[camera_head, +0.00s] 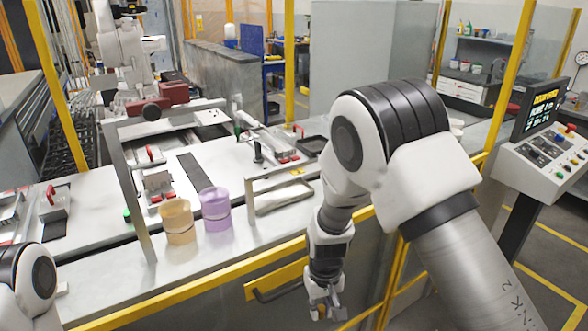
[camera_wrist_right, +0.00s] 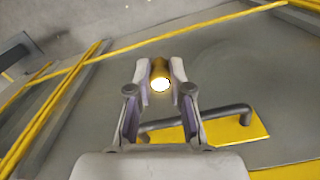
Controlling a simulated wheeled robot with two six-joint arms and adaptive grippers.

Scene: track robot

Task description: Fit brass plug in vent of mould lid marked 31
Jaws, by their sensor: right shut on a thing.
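My right gripper (camera_head: 325,309) hangs low in front of the bench, beyond its yellow front edge, pointing down. In the right wrist view its fingers (camera_wrist_right: 160,82) are closed on the brass plug (camera_wrist_right: 160,67), a small gold cylinder with a bright end, held between the fingertips. In the head view the plug is only a tiny yellowish spot between the fingers. I cannot make out a lid marked 31 or its vent; no such number is readable. My left arm shows only as a joint at the lower left; its gripper is out of view.
The bench (camera_head: 110,285) carries a tan cup (camera_head: 178,222), a purple cup (camera_head: 215,208), a metal frame (camera_head: 136,195) and red-handled clamps (camera_head: 159,186). A dark handle (camera_wrist_right: 200,118) on a yellow panel lies below the right gripper in its wrist view. A control console (camera_head: 545,150) stands right.

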